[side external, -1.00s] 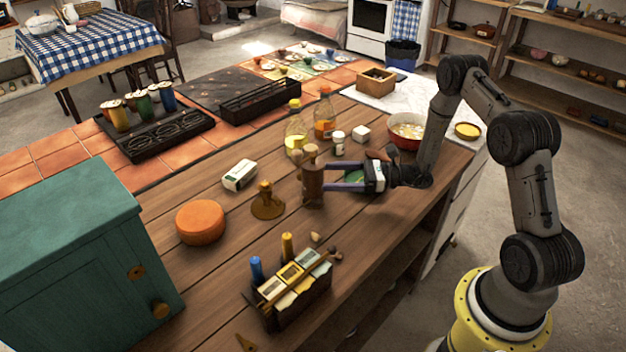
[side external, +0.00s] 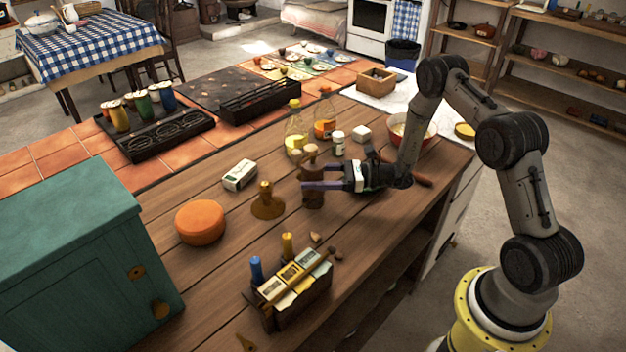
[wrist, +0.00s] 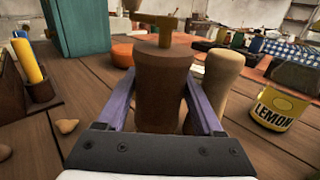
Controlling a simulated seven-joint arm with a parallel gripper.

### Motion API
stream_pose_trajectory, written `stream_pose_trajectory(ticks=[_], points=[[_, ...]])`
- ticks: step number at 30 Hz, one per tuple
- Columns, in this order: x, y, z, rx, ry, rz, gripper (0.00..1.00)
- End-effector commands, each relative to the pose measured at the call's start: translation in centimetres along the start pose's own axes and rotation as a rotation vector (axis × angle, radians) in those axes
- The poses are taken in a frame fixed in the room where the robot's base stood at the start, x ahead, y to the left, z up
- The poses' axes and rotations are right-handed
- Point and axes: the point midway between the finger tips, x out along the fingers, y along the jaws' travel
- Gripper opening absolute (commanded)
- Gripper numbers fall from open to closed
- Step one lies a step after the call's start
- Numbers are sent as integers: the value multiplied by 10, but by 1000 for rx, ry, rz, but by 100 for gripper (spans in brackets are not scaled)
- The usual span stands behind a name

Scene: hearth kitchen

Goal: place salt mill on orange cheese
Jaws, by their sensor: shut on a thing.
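The salt mill, a dark brown wooden cylinder (side external: 313,198), stands upright on the plank worktop. In the wrist view, it (wrist: 163,90) fills the space between my two fingers. My gripper (side external: 312,181) is level and shut on its body; its base seems to be on the worktop. A paler wooden mill (wrist: 216,85) stands close by, outside the right finger in the wrist view. The orange cheese (side external: 201,222), a round flat-topped wheel, lies to the left with its top bare.
A brass piece with a wide base (side external: 267,206) stands between mill and cheese. A white carton (side external: 239,175) lies behind it. Bottles (side external: 296,136) stand behind the mills. A wooden box of packets with candles (side external: 290,290) is in front, a green cabinet (side external: 80,250) at left.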

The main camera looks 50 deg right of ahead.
Motion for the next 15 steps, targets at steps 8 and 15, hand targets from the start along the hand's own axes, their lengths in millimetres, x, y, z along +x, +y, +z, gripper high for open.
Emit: stream_pose_trajectory(ticks=[8,15], points=[[0,0,0,0,0,0,0],[0,-1,2,-2,-3,0,0]])
